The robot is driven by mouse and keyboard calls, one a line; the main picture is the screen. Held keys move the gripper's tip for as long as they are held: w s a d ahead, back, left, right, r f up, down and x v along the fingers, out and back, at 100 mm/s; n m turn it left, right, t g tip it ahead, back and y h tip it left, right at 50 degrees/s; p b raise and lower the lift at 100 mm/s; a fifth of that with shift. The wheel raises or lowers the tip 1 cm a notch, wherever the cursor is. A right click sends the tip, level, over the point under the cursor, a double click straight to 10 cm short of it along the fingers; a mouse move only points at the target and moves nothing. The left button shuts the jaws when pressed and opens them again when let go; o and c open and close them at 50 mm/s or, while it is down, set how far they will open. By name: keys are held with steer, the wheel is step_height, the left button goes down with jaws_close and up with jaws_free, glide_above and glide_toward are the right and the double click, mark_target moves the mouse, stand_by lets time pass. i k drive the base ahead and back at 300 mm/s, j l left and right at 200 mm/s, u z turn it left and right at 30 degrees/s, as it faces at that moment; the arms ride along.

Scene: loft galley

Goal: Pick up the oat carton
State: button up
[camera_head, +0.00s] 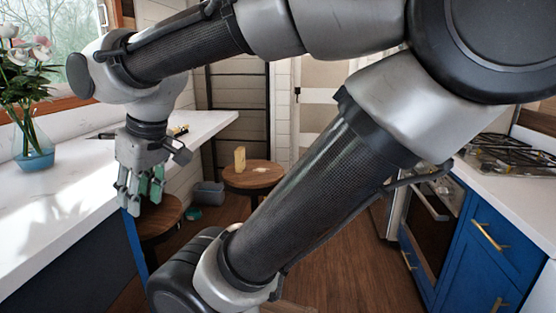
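A small yellowish upright carton (240,158), which looks like the oat carton, stands on a round wooden stool (243,177) in the middle distance. It is too small for any print to be read. My gripper (141,200) hangs pointing down at the left, by the edge of the white counter. Its fingers are apart with nothing seen between them. It is well to the left of the carton and does not touch it.
A second round wooden stool (160,214) stands just behind and below my gripper. A grey bin (208,193) sits on the floor by the wall. A white counter (60,215) with a flower vase (33,150) runs along the left; blue cabinets (480,240) and a stove line the right.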

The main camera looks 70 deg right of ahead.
mark_target(239, 154)
steer(key=z, duration=1.75)
steer(key=i+l+u, duration=0.15)
steer(key=i+l, duration=0.25)
steer(key=i, duration=0.35)
steer(key=i+l+u, duration=0.15)
steer(key=i+l, duration=0.3)
steer(key=i, duration=0.25)
steer(key=i+l+u, duration=0.15)
steer(key=i+l, duration=0.4)
steer(key=i, duration=0.15)
